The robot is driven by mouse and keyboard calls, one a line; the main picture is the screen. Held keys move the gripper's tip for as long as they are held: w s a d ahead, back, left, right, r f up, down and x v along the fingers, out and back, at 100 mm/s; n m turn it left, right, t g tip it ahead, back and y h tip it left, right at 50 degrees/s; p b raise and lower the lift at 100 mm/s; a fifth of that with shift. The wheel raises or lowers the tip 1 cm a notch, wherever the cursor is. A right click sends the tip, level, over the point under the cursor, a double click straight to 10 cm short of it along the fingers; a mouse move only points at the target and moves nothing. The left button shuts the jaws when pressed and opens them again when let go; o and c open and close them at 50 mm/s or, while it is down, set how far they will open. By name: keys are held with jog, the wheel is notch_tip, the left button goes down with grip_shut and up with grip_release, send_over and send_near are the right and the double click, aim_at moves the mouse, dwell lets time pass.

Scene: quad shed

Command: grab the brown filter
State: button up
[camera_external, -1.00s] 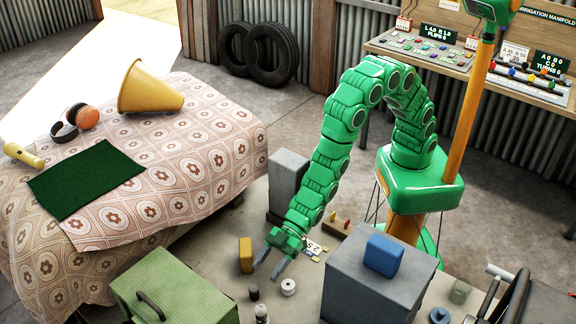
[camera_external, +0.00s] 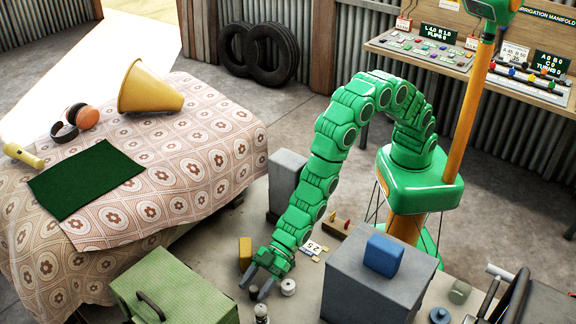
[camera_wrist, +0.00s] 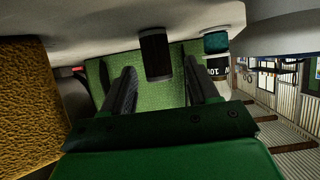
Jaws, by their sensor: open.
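The brown filter (camera_external: 245,254) is a yellow-brown block standing on the floor in the external view, just behind and left of my gripper. In the wrist view a rough brown face, which looks like the same filter (camera_wrist: 30,100), fills the left edge, outside my fingers. My gripper (camera_external: 253,292) is open, low over the floor in front of the filter, apart from it. In the wrist view my open gripper (camera_wrist: 158,82) has nothing held between its fingers.
A green toolbox (camera_external: 170,290) with a handle stands left of my gripper. A white spool (camera_external: 288,287) and a small bottle (camera_external: 261,313) are close to it. A grey box (camera_external: 375,285) bears a blue block (camera_external: 383,254). A grey block (camera_external: 287,180) stands behind.

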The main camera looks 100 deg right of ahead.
jog(key=shift+w+a+f, duration=0.2)
jog(key=shift+w+a, duration=0.15)
jog(key=c, duration=1)
